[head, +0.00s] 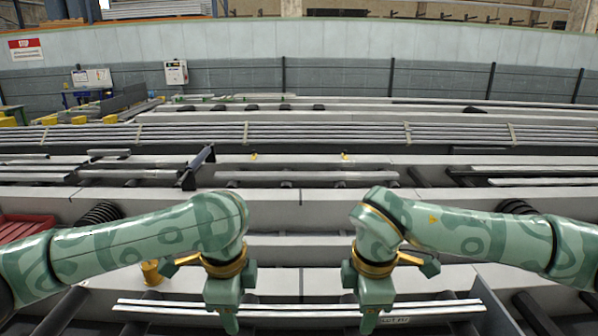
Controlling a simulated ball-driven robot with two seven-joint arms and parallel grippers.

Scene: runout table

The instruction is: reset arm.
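My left gripper (231,318) hangs down at the lower left of centre in the head view, with its green arm coming in from the left. My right gripper (369,318) hangs down at the lower right of centre, its arm coming in from the right. Both point downward and sit roughly level with each other, apart. Nothing shows held in either one. The finger gaps are not clear, so I cannot tell whether they are open or shut.
The runout table (300,205) spreads ahead with grey beams across it. Light metal bars (300,310) lie across it near the grippers. A red tray (22,228) is at the left. A yellow cylinder (151,272) stands beside my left arm. Bundled long bars (330,133) lie farther back.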

